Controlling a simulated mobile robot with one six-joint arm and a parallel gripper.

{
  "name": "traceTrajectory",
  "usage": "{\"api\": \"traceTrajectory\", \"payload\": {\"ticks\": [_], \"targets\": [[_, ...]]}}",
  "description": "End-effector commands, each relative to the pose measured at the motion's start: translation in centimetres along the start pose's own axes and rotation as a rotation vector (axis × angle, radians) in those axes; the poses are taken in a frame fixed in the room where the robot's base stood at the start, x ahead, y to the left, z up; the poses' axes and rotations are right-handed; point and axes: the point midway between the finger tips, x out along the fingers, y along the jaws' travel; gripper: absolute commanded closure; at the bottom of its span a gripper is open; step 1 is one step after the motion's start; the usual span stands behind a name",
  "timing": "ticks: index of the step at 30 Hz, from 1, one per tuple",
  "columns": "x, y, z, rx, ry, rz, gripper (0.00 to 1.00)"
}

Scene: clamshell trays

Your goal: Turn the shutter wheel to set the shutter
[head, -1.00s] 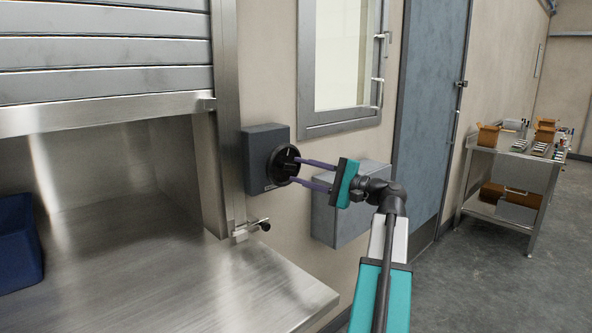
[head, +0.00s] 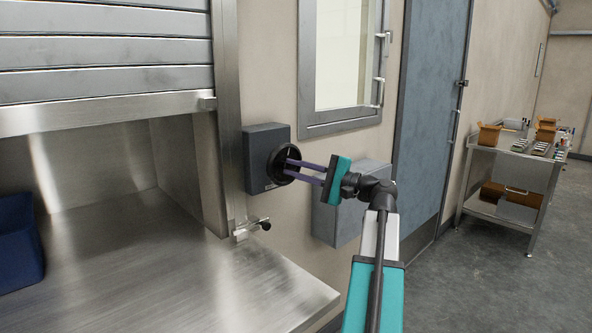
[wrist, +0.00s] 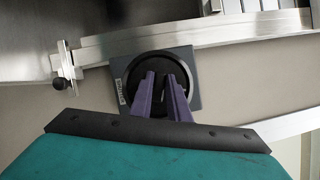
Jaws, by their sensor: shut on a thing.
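The shutter wheel (head: 281,165) is a black round handwheel on a dark grey box (head: 262,142) fixed to the wall right of the hatch. My gripper (head: 292,167) reaches it from the right, with its two purple fingers at the wheel's face. In the wrist view my fingers (wrist: 163,85) lie over the middle of the wheel (wrist: 140,68), close together, shut on the wheel's middle part, which they largely hide. The slatted metal shutter (head: 105,65) is partly raised, with an open gap between its bottom bar and the steel counter.
A steel counter (head: 150,270) lies below the shutter, with a blue bin (head: 18,240) at left. A small latch with a black knob (head: 264,225) sticks out below the wheel. A grey wall box (head: 340,220) sits behind my gripper. A table (head: 500,165) with boxes stands far right.

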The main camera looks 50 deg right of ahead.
Motion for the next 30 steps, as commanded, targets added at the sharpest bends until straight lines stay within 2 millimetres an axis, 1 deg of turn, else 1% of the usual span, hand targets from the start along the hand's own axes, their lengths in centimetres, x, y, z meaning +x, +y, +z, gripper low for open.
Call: {"api": "traceTrajectory", "payload": {"ticks": [8,14,20,30], "targets": [[-0.04,0.01,-0.04,-0.043,0.001,0.018,1.00],[-0.04,-0.01,-0.06,-0.133,0.001,0.055,1.00],[-0.03,0.04,-0.08,-0.274,0.000,0.114,1.00],[-0.03,0.17,-0.05,-0.568,-0.001,0.237,1.00]]}}
